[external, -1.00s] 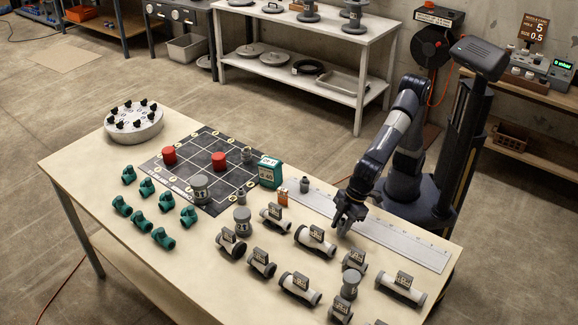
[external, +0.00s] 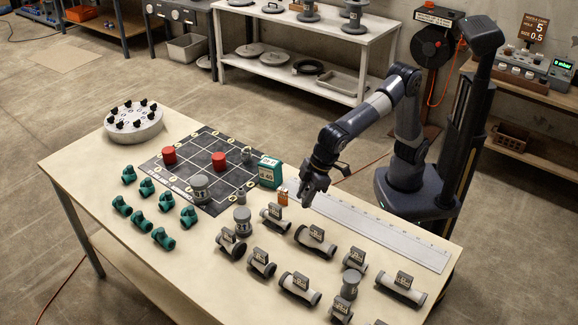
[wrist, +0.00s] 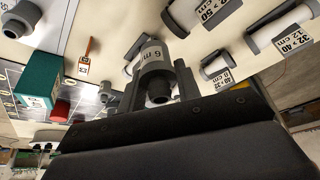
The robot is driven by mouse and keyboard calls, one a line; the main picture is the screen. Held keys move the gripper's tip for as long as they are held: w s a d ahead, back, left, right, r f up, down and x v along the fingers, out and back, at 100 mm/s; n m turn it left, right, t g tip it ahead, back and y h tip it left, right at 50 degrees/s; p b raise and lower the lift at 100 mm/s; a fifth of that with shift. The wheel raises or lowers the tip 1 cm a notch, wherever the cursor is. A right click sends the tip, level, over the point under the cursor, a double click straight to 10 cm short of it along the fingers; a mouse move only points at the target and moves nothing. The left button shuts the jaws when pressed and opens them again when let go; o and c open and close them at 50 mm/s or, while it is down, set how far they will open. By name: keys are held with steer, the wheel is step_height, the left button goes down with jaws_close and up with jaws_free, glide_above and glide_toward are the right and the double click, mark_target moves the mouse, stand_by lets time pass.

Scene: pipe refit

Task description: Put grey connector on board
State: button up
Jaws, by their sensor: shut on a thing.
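A grey connector with a pale label (wrist: 153,68) is between the two fingers of my gripper in the wrist view. My gripper (external: 309,196) is shut on it, above the table right of the orange tag in the external view; the connector is hard to make out there. The dark gridded board (external: 193,145) lies on the table to the left of my gripper. Two red cylinders (external: 169,154) (external: 218,159), a grey labelled cylinder (external: 200,188) and small grey pieces (external: 246,160) stand on or at the edge of the board.
A green box (external: 270,173) stands at the board's right edge, between it and my gripper. An orange tag (external: 283,197) is beside it. Pale labelled pipes (external: 315,240) fill the front right. Green fittings (external: 163,238) lie front left. A long ruler (external: 385,230) lies behind the pipes.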

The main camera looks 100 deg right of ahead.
steer(key=w+d+f+m+h+p, duration=0.1)
steer(key=w+d+m+p, duration=0.3)
steer(key=w+d, duration=0.85)
steer(key=w+d+m+h+p, duration=0.15)
steer(key=w+d+p, duration=0.35)
steer(key=w+d, duration=0.75)
steer(key=shift+y, duration=0.25)
steer(key=s+d+f, duration=0.1)
steer(key=f, duration=0.1)
steer(key=s+f, duration=0.1)
steer(key=s+d+f+p, duration=0.1)
steer(key=f, duration=0.1)
steer(key=shift+d+f, duration=0.3)
steer(key=shift+f+p, duration=0.3)
steer(key=shift+f, duration=1.85)
steer(key=shift+f, duration=0.25)
steer(key=o, duration=1)
steer(key=shift+o, duration=0.2)
steer(key=shift+r, duration=0.2)
